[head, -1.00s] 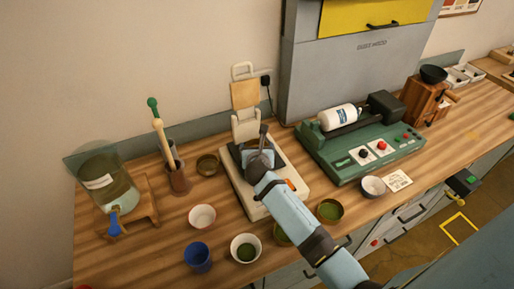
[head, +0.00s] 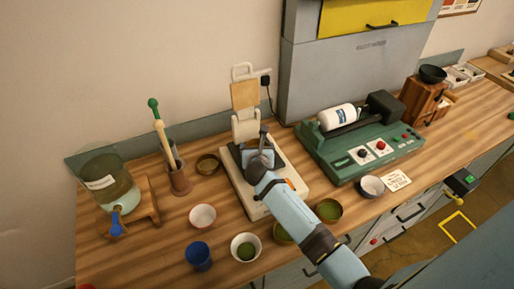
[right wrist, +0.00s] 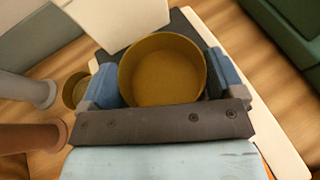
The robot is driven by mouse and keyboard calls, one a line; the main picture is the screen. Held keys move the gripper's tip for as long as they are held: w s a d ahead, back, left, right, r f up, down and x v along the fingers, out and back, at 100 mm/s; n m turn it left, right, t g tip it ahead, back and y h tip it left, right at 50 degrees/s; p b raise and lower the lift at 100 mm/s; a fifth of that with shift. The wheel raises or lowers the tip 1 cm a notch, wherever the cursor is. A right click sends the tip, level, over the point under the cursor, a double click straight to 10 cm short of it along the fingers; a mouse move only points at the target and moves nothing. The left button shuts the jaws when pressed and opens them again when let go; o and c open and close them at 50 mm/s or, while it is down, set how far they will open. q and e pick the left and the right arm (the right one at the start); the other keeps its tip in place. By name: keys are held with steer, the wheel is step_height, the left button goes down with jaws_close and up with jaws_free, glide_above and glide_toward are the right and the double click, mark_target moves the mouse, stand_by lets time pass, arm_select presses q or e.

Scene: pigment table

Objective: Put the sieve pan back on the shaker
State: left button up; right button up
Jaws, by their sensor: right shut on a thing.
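The shaker (head: 254,208) is a pale base with a dark plate and an upright post at its back, in the middle of the table in the head view. My right gripper (head: 259,158) is over the dark plate, pointing down. In the right wrist view the gripper (right wrist: 163,82) is shut on the brass sieve pan (right wrist: 163,72), a blue finger on each side. The pan looks empty and level over the dark plate (right wrist: 198,27). I cannot tell whether it touches the plate. In the head view the gripper mostly hides the pan. My left gripper is out of view.
In front are a pinkish bowl (head: 202,216), a blue cup (head: 198,257) and a bowl with green (head: 245,247). A green machine (head: 350,165) stands right.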

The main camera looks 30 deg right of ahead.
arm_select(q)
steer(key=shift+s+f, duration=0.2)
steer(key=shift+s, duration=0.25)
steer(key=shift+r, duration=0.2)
arm_select(e)
steer(key=shift+p, duration=0.35)
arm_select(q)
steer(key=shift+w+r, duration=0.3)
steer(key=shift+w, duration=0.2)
arm_select(e)
steer(key=shift+f, duration=0.1)
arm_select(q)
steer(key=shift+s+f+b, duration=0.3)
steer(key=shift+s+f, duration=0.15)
arm_select(e)
steer(key=shift+f, duration=0.45)
steer(key=o, duration=0.7)
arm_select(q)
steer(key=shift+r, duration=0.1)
arm_select(e)
steer(key=shift+s, duration=0.1)
